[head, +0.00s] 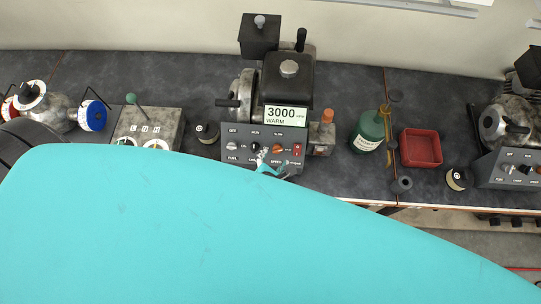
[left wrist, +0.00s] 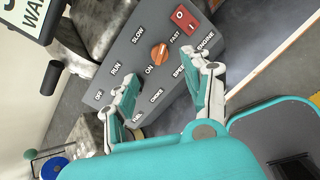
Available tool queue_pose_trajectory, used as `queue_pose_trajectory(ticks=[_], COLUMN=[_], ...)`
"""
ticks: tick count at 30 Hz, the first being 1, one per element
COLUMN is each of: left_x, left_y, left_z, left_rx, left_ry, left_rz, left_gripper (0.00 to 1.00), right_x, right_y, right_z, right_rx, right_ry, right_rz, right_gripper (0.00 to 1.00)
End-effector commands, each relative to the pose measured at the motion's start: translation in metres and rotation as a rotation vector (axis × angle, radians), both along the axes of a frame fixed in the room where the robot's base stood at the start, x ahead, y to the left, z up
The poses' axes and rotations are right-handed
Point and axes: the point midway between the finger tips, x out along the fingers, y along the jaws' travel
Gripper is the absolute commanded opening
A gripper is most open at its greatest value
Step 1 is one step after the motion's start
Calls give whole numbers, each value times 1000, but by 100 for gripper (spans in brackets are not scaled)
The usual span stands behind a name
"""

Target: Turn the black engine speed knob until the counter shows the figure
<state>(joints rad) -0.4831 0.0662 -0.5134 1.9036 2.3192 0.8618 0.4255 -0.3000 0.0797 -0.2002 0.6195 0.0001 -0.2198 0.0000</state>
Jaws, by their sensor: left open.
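The engine's control panel (head: 225,160) carries several controls. A black knob (head: 256,147) sits left of an orange knob (head: 278,149). The orange knob, also in the left wrist view (left wrist: 160,53), lies between the SLOW and FAST marks, above SPEED. The counter (head: 286,115) reads 3000, with WARM below. My left gripper (head: 273,162) is open at the panel's lower front. In the left wrist view its fingers (left wrist: 168,85) stand apart with the panel between and behind them, and nothing gripped. One finger covers the panel near RUN and CHOKE. My right gripper is not in view.
A red switch (head: 297,149) is beside the orange knob. A lever box (head: 173,127) stands left, and a green bottle (head: 369,132) and red tray (head: 420,148) right. A second engine panel (head: 495,179) is far right. My teal arm hides the foreground.

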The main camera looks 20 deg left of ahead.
Motion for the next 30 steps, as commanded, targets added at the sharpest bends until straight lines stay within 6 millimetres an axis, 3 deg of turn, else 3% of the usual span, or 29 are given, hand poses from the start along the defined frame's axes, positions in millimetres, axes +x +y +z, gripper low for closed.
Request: queue_pose_trajectory(ticks=[3, 9, 30], left_x=[-17, -31, -33], left_y=[-3, -5, -5], left_z=[15, 29, 31], left_rx=[-2, 0, 0], left_ry=[2, 1, 1], left_rz=[0, -1, 0], left_gripper=[50, 50, 50], right_x=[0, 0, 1], right_y=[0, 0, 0], right_z=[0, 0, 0], right_rx=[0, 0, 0], right_ry=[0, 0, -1], right_rz=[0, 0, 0], right_gripper=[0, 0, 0])
